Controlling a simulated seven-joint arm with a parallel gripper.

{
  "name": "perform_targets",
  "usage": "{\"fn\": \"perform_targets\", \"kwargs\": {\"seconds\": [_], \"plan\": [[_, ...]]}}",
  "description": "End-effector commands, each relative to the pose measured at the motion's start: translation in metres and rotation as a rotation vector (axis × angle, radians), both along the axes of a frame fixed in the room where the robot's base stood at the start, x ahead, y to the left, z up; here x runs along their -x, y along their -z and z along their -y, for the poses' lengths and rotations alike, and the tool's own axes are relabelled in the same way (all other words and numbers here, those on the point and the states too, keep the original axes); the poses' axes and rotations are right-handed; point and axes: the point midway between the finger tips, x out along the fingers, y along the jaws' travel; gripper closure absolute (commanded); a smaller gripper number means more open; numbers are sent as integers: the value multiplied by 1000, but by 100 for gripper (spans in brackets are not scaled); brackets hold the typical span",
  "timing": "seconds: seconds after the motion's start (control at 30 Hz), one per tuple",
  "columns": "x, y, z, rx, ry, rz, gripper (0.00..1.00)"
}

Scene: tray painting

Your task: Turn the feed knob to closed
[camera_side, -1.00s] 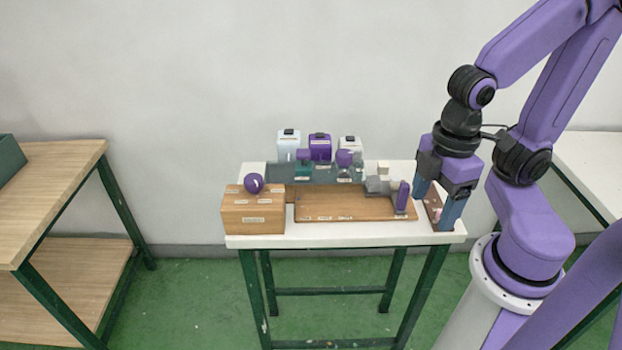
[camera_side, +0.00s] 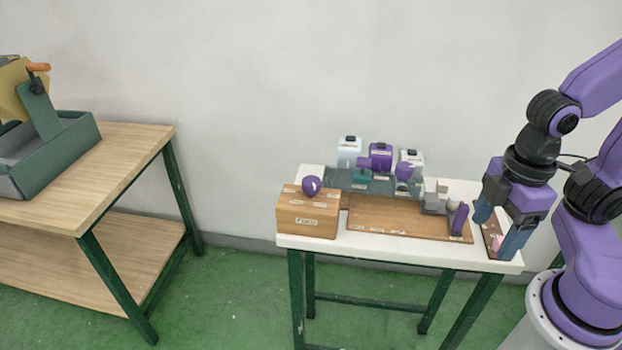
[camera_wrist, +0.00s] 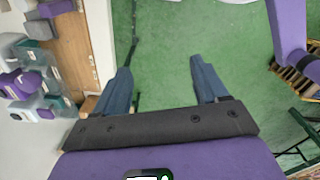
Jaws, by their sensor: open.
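The feed knob looks to be the purple round knob (camera_side: 311,186) with a pale mark. It sits on top of a wooden box (camera_side: 292,222) at the table's left end. The box has a label on its front and small labels on top, too small to read surely. My gripper (camera_side: 493,238) is at the table's right end, far from the knob, fingers pointing down, apart and with nothing between them. In the wrist view my gripper (camera_wrist: 160,64) is open with green floor beyond its fingers. I cannot make out the knob in the wrist view.
A wooden tray (camera_side: 395,222) lies mid-table, with grey blocks and an upright purple piece (camera_side: 459,218) at its right. Purple and white containers (camera_side: 380,157) stand behind. A small brown board (camera_side: 487,226) lies by my fingers. A separate wooden bench (camera_side: 130,150) stands left.

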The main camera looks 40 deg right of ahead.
Motion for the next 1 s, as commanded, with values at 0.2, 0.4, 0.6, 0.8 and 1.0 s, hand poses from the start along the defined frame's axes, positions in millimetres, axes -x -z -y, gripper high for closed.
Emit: {"fn": "perform_targets", "kwargs": {"seconds": [0.2,0.4,0.6,0.8,1.0], "plan": [[-23,-10,-18,1,38,0,27],[-81,-30,-54,6,126,-2,27],[-144,-47,-83,10,217,-5,27],[-208,-60,-103,15,308,-8,27],[-271,-69,-111,18,400,-12,27]]}}
